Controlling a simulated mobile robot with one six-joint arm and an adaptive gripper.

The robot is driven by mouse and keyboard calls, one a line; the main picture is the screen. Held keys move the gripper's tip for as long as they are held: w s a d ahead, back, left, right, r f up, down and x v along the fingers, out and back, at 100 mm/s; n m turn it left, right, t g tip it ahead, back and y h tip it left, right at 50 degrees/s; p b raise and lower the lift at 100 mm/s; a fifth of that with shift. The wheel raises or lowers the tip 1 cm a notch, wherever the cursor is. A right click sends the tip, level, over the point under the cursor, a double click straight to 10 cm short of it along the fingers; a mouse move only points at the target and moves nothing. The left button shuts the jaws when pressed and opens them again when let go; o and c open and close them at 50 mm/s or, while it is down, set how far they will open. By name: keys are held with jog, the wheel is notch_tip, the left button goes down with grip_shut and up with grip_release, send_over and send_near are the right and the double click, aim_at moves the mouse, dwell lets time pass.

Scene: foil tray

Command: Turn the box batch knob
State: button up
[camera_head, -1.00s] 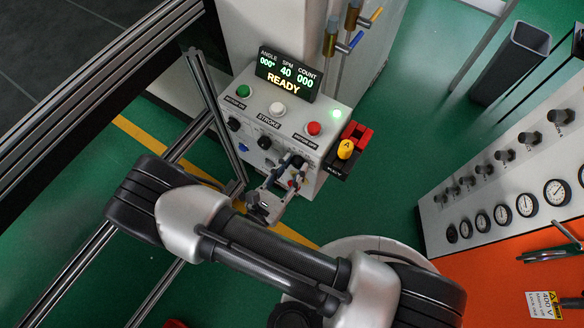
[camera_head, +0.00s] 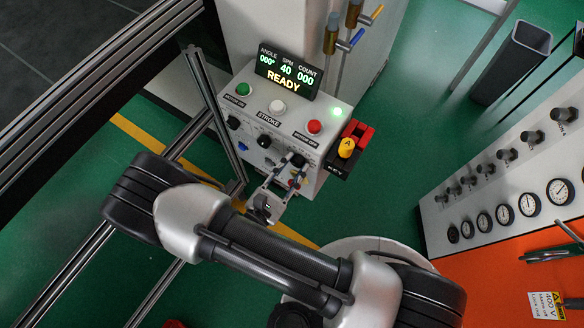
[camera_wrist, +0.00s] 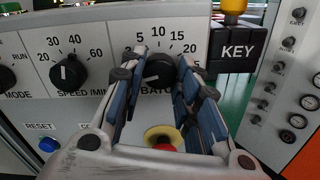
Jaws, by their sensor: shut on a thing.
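The batch knob (camera_wrist: 160,66) is black and round, on the white front panel of the control box (camera_wrist: 100,20). Its scale runs from 5 up past 15, and the BATCH label below is partly covered. My gripper (camera_wrist: 158,75) is shut on the batch knob, with one blue-grey finger at each side of it in the wrist view. In the head view my gripper (camera_head: 293,166) reaches the right part of the box front, and the fingers partly hide the batch knob (camera_head: 298,159). I cannot read the pointer setting clearly.
The speed knob (camera_wrist: 68,73) is left of the batch knob. A red button with a yellow collar (camera_wrist: 163,139) sits below, between my fingers. The KEY block (camera_wrist: 238,45) is close on the right. The display (camera_head: 286,74) reads READY, count 000.

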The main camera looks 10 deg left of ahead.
jog(key=m+b, duration=0.1)
jog(key=m, duration=0.3)
jog(key=shift+m+b, duration=0.3)
jog(key=shift+b, duration=0.05)
jog(key=shift+m+b, duration=0.8)
jog(key=shift+m, duration=1.2)
jog(key=o, duration=1.1)
jog(key=shift+s, duration=0.1)
jog(key=v, duration=1.2)
